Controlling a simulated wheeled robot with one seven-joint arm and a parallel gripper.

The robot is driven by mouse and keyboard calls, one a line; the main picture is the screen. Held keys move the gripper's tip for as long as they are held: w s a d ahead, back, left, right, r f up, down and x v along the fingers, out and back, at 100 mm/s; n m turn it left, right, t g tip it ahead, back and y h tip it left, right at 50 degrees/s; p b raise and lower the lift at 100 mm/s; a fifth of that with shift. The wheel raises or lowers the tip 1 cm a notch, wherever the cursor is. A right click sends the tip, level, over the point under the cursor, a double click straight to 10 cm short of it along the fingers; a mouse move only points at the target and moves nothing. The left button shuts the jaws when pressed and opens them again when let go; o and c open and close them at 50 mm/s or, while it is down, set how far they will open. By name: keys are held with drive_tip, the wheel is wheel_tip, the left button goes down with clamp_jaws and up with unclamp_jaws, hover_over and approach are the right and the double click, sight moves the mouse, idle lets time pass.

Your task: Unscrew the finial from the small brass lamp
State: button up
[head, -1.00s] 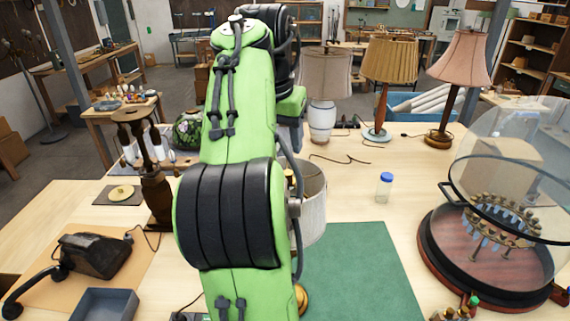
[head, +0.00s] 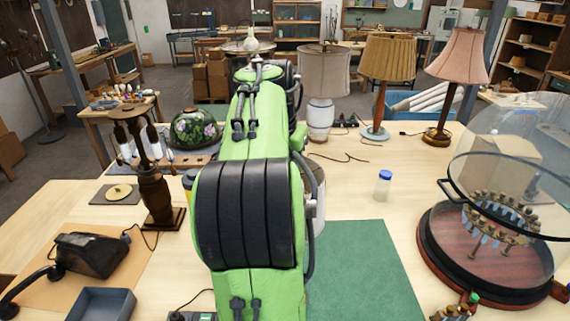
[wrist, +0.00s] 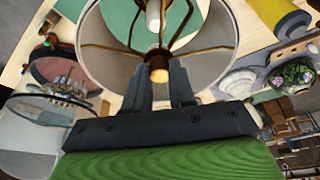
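The small brass lamp's pale shade (wrist: 224,30) is seen from above in the wrist view, open at the top with brass spokes inside. The brass finial (wrist: 159,74) is near the middle of the picture. My gripper (wrist: 160,66) has its two dark fingers apart, one on each side of the finial. I cannot tell whether either finger touches it. In the head view, my green arm hides the gripper, the finial and most of the lamp. Only a strip of the shade (head: 319,205) shows at the arm's right edge.
A green mat (head: 365,275) covers the bench front. A blue-lidded jar (head: 383,186) stands behind it, and a large glass dome (head: 510,190) at right. Several shaded lamps (head: 388,62) line the back. A dark wooden lamp (head: 155,190) and a flower terrarium (head: 195,130) are at left.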

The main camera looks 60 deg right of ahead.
clamp_jaws()
drive_tip(key=shift+c, duration=0.9)
unclamp_jaws()
clamp_jaws()
drive_tip(key=shift+s+n+t, duration=0.1)
drive_tip(key=shift+n+t, duration=0.2)
drive_tip(key=shift+n, duration=0.5)
drive_tip(key=n, duration=0.1)
drive_tip(key=n+p, duration=0.1)
drive_tip(key=n, duration=0.1)
drive_tip(key=shift+s+r+t+p, duration=0.2)
drive_tip(key=shift+r+t+p, duration=0.05)
drive_tip(key=shift+t+p, duration=0.15)
drive_tip(key=shift+f+n+y, duration=0.1)
drive_tip(key=shift+n+y, duration=0.2)
drive_tip(key=shift+n, duration=0.6)
drive_tip(key=shift+w+d+f+n+t, duration=0.1)
drive_tip(key=shift+d+n+t, duration=0.1)
drive_tip(key=shift+n, duration=0.25)
drive_tip(key=shift+w+d+n+t, duration=0.1)
drive_tip(key=shift+n+t, duration=0.1)
drive_tip(key=shift+n, duration=0.25)
drive_tip(key=shift+a, duration=0.15)
